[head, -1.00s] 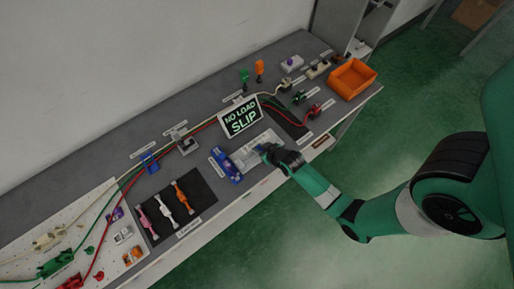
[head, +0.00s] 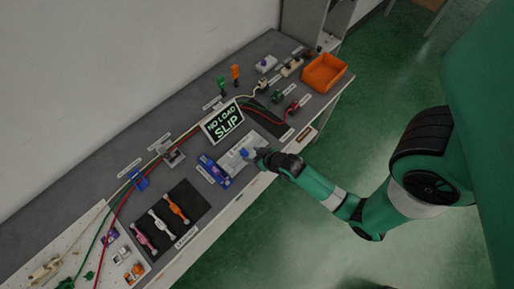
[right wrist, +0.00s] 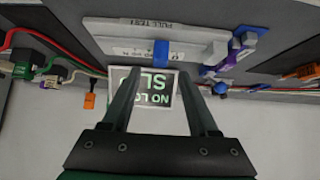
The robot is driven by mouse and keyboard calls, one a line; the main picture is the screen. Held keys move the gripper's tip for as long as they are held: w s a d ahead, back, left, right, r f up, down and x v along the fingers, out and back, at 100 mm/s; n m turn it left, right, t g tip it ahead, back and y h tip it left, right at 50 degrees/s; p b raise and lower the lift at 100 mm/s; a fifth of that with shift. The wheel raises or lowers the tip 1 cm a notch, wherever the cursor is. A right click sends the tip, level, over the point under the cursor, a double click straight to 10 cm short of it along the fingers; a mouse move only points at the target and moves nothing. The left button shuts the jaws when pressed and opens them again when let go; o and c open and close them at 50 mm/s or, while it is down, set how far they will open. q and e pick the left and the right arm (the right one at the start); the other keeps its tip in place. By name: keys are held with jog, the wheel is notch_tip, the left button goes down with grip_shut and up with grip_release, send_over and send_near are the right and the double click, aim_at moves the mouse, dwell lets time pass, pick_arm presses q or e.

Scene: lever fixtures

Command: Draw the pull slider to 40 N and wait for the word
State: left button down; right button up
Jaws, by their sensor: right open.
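The pull-test fixture (head: 234,161) is a pale block near the front edge of the bench, with a blue slider piece (head: 244,153) on it. In the right wrist view the fixture (right wrist: 120,28) carries the words PULL TEST, and the blue slider (right wrist: 162,52) lies just beyond the fingertips. My right gripper (head: 262,157) is at the fixture's right end. In the right wrist view the gripper (right wrist: 160,80) is open, with nothing visible between its fingers. My left gripper is not in view.
A blue and purple device (head: 214,170) stands left of the fixture. A dark mat (head: 190,191) with pink, white and orange pieces lies further left. An orange bin (head: 325,72) is at the right end. Red and green cables run along the bench.

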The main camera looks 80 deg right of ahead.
jog(key=v, duration=0.4)
jog(key=shift+s+r+p, duration=0.1)
jog(key=shift+p, duration=0.25)
